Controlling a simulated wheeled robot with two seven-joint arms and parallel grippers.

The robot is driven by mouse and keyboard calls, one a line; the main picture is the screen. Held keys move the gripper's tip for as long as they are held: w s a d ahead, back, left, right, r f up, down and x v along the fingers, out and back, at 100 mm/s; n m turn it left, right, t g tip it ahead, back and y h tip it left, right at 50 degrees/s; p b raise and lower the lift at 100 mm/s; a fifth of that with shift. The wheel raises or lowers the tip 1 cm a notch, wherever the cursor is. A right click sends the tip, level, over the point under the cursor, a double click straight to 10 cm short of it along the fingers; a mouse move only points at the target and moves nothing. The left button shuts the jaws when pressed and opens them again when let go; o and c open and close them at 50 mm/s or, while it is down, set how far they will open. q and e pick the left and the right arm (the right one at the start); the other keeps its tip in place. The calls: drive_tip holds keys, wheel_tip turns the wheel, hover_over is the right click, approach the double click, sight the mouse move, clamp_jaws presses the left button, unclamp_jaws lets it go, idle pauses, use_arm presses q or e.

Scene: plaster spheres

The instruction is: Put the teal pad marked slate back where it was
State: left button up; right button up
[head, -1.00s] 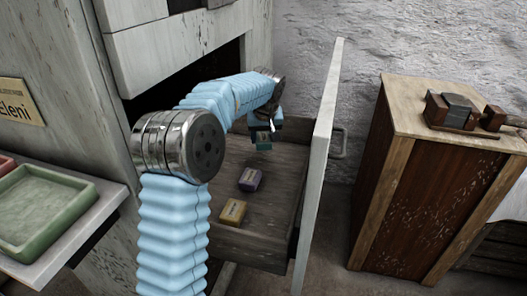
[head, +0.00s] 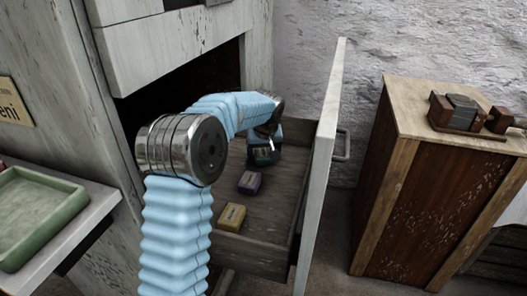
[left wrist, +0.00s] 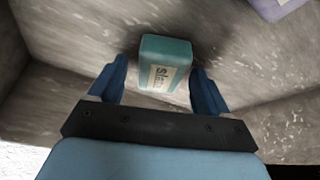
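The teal pad (head: 263,156) is in the open drawer, at its far end under my left gripper. In the left wrist view the teal pad (left wrist: 165,62) shows a pale label reading "slate". My left gripper (left wrist: 160,80) is open, its blue fingers on either side of the pad with a clear gap on the left side and a very small one on the right. In the head view the left gripper (head: 264,144) partly covers the pad. Whether the pad rests fully on the drawer floor is hard to tell. My right gripper is not in view.
The drawer (head: 285,185) also holds a purple pad (head: 250,183) and a yellow pad (head: 231,216), in a row nearer me. Its tall front panel (head: 322,150) stands close on the right. A green tray (head: 85,220) is at left; a wooden cabinet (head: 405,180) is at right.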

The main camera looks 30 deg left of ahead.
use_arm(q)
drive_tip(key=shift+r, duration=0.35)
drive_tip(key=p+v, duration=0.1)
drive_tip(key=v, duration=1)
drive_tip(key=shift+r, duration=0.3)
drive_tip(key=shift+s, duration=0.15)
